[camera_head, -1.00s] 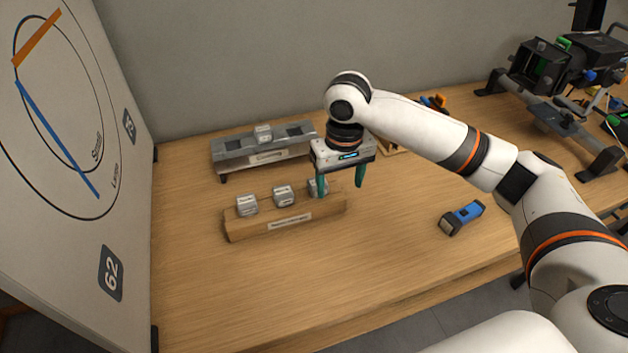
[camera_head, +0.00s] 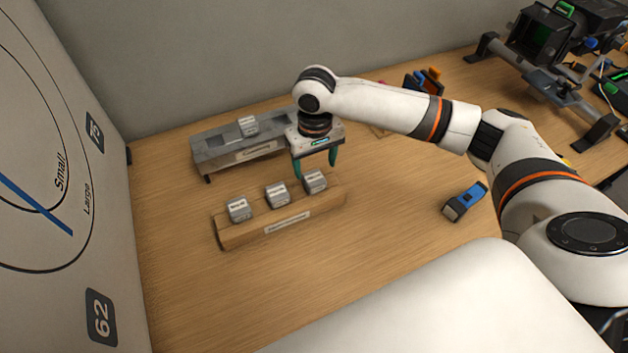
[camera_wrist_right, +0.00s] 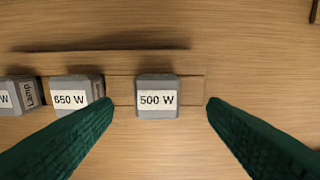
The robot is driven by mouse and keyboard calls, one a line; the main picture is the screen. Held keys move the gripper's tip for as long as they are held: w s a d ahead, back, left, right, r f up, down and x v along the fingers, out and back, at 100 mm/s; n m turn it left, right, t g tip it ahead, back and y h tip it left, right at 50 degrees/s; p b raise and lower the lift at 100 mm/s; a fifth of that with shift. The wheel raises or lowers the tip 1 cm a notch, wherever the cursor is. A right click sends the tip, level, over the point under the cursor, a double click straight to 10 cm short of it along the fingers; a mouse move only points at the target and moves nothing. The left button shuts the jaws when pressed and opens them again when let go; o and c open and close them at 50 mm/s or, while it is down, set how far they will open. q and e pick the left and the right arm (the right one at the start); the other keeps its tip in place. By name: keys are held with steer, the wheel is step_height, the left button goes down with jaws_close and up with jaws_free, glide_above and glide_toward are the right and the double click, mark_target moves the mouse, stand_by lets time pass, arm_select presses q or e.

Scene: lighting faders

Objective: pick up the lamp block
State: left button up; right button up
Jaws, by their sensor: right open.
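Three grey lamp blocks stand in a row on a low wooden rack (camera_head: 232,240) in the head view: a left one (camera_head: 238,209), a middle one (camera_head: 277,194) and a right one (camera_head: 315,182). In the right wrist view the block labelled 500 W (camera_wrist_right: 157,99) lies between the fingers, with the 650 W block (camera_wrist_right: 70,97) to its left and another (camera_wrist_right: 18,94) partly cut off. My right gripper (camera_head: 316,170) is open and empty, just behind and above the right block in the head view. My left gripper is out of view.
A grey metal rack (camera_head: 205,162) behind holds one more block (camera_head: 248,125). A blue flashlight-like tool (camera_head: 465,201) lies to the right. A board with circles (camera_head: 60,260) stands at the left. The wooden table's front is clear.

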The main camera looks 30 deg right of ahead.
mark_target(314, 177)
steer(key=shift+w+f, duration=0.1)
steer(key=shift+f, duration=0.2)
steer(key=f, duration=0.2)
steer(key=f+p, duration=0.1)
steer(key=f, duration=0.1)
steer(key=shift+s+a+f, duration=0.1)
steer(key=shift+s+f, duration=0.05)
steer(key=shift+s, duration=0.05)
steer(key=shift+f, duration=0.4)
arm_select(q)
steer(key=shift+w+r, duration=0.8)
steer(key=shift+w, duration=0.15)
arm_select(e)
steer(key=shift+w, duration=0.1)
steer(key=shift+c, duration=0.6)
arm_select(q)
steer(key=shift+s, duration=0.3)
arm_select(e)
steer(key=c, duration=0.9)
